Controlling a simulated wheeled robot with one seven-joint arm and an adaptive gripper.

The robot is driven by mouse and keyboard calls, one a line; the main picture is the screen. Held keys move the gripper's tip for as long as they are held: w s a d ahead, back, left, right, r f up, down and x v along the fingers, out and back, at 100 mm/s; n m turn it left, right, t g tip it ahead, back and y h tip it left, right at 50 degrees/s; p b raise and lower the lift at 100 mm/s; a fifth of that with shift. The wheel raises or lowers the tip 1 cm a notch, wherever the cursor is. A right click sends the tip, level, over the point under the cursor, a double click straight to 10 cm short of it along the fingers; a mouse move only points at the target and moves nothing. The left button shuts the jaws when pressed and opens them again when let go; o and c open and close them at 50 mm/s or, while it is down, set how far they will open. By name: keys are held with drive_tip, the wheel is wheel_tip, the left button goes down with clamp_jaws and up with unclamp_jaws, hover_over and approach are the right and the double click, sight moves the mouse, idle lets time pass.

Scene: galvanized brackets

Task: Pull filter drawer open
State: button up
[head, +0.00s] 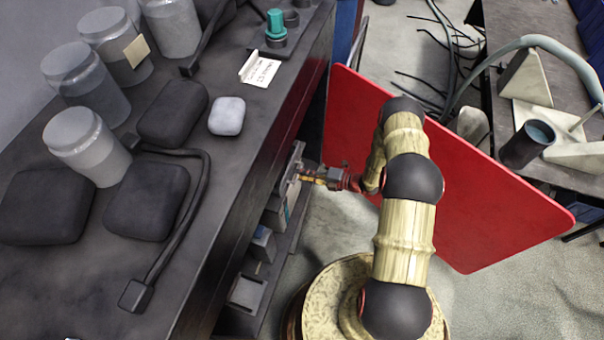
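A grey drawer-like front (291,171) shows below the edge of the dark bench; I take it for the filter drawer, but its handle and how far it stands out are hard to make out. My gripper (304,177) is small in the head view and points left at this front. Its fingertips are at or very close to it; whether they touch cannot be told. Whether the fingers are open or shut on something is too small to see. My arm reaches in from the lower right.
The dark bench top (225,165) carries grey jars (88,145), dark pouches (147,200), a small white block (227,116) and a teal-capped item (275,25). A large red panel (480,190) stands close behind my arm. Lower shelf boxes (246,292) sit beneath the bench.

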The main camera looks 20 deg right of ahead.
clamp_jaws()
idle(0.3)
drive_tip(key=shift+d, duration=0.1)
drive_tip(key=f+v, duration=0.2)
drive_tip(key=v, duration=0.9)
drive_tip(key=f+b+v, duration=0.1)
drive_tip(key=f+v, duration=0.1)
drive_tip(key=v, duration=0.9)
drive_tip(key=shift+s+d+f+b, duration=0.3)
drive_tip(key=shift+s+d+f, duration=0.05)
drive_tip(key=shift+d, duration=0.1)
drive_tip(key=shift+o, duration=2.4)
unclamp_jaws()
drive_tip(key=shift+o, duration=0.2)
